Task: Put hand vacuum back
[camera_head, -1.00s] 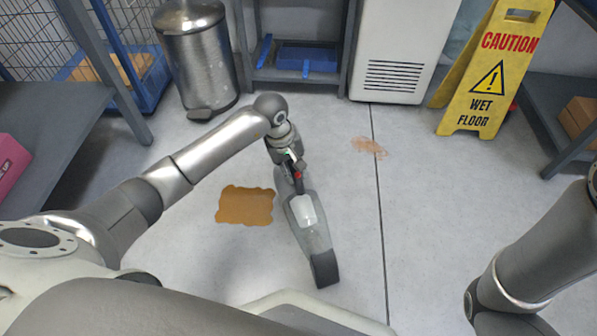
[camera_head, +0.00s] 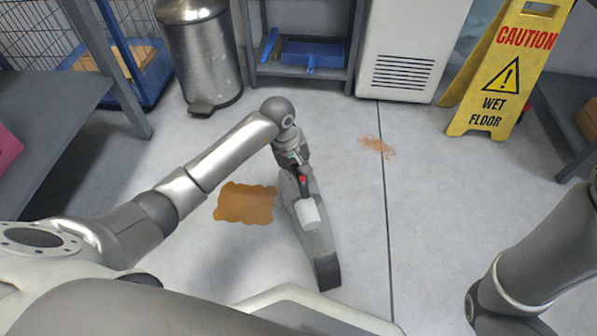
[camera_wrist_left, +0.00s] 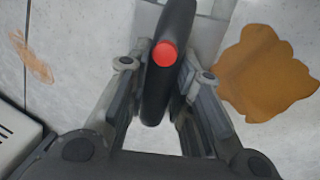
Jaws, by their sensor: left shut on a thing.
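The hand vacuum (camera_head: 316,237) is grey with a white middle section and a dark nozzle end, and it hangs over the floor in the head view. My left gripper (camera_head: 301,172) is shut on its dark handle. In the left wrist view the handle (camera_wrist_left: 173,85), with a round red button, lies between the two fingers of my left gripper (camera_wrist_left: 162,90). The nozzle end points toward the bottom of the head view. My right arm shows at the right edge, but its gripper is out of view.
A brown spill (camera_head: 246,203) lies left of the vacuum and a fainter stain (camera_head: 377,146) lies to the right. A yellow wet-floor sign (camera_head: 502,75), a metal bin (camera_head: 201,55), a shelf rack (camera_head: 303,77) with a blue tray (camera_head: 312,55) and a white cabinet (camera_head: 408,40) stand behind.

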